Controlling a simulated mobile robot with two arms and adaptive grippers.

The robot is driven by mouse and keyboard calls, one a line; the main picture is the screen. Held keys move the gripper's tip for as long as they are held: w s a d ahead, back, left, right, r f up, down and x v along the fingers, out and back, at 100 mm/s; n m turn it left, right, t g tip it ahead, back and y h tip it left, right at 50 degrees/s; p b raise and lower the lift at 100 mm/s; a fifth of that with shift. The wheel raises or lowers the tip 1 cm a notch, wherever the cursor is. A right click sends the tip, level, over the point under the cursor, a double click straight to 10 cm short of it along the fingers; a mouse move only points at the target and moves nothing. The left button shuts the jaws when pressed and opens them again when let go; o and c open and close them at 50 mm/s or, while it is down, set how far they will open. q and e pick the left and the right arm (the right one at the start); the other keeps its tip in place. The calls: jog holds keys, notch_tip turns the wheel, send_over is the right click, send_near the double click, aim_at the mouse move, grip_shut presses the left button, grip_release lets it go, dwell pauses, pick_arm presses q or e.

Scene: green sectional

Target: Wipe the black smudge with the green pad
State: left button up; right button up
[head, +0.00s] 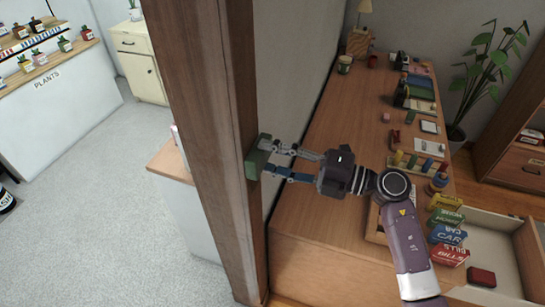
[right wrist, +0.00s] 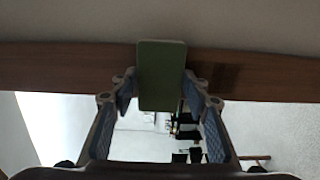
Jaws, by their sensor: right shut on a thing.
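The green pad (head: 257,157) is held at the tips of my right gripper (head: 271,160), up at the edge of a brown wooden post (head: 186,100). In the right wrist view the pad (right wrist: 161,77) stands upright between the fingers, in front of the brown wood strip (right wrist: 60,68). A darker patch, which looks like the black smudge (right wrist: 222,76), shows on the strip just right of the pad. I cannot tell whether the pad touches the wood. The smudge cannot be made out in the head view. My left gripper is not in view.
A long wooden desk (head: 335,140) stands right of the post, with several small items on it. An open drawer (head: 505,240) holds a dark red block (head: 481,277), with several coloured boxes near it. A plants counter (head: 55,85) stands at the left, beyond open grey floor.

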jog(key=shift+r+p, duration=0.85)
jog(key=shift+r, duration=0.35)
jog(key=shift+f, duration=0.15)
jog(key=shift+f+b, duration=5.4)
jog(key=shift+f, duration=1.95)
jog(key=shift+r, duration=0.1)
jog(key=shift+v, duration=2.95)
jog(key=shift+v, duration=1.5)
